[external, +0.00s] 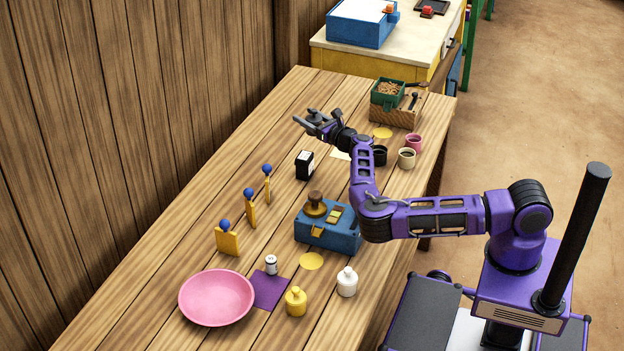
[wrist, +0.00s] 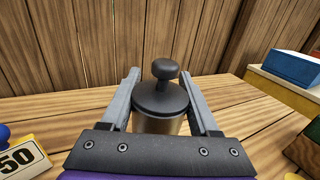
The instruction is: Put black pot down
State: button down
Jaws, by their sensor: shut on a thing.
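The black pot (wrist: 162,98) has a dark lid with a round knob and a metallic body. In the wrist view it stands upright between the two grey fingers of my gripper (wrist: 165,105), which are shut on it. In the external view my gripper (external: 317,120) is over the far part of the wooden table, towards the wall side. The pot is small and hard to make out there. Its lower part is hidden behind the gripper in the wrist view, so I cannot tell whether it touches the table.
The table (external: 150,292) bears a pink bowl (external: 217,298), a blue box device (external: 327,230), yellow stands with blue balls (external: 228,240), a black-and-white block (external: 305,165), and several cups right of my gripper. A green container (external: 387,95) stands at the far end. Bare planks lie left of the gripper.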

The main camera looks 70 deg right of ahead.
jog(key=shift+y, duration=0.4)
jog(key=d+f, duration=0.1)
jog(key=f, duration=0.2)
jog(key=w+d+f, duration=0.1)
jog(key=d+f, duration=0.1)
jog(key=f, duration=0.1)
jog(key=d+f, duration=0.2)
jog(key=f, duration=0.1)
jog(key=shift+w+d+f, duration=0.25)
jog(key=shift+w+f, duration=0.05)
jog(key=shift+f+n+b, duration=0.3)
jog(key=shift+f+b, duration=0.05)
jog(key=shift+f, duration=1.6)
jog(key=shift+f, duration=0.1)
jog(key=shift+f, duration=0.15)
jog(key=shift+c, duration=0.6)
grip_release()
jog(key=p+v, duration=0.1)
jog(key=v, duration=1.1)
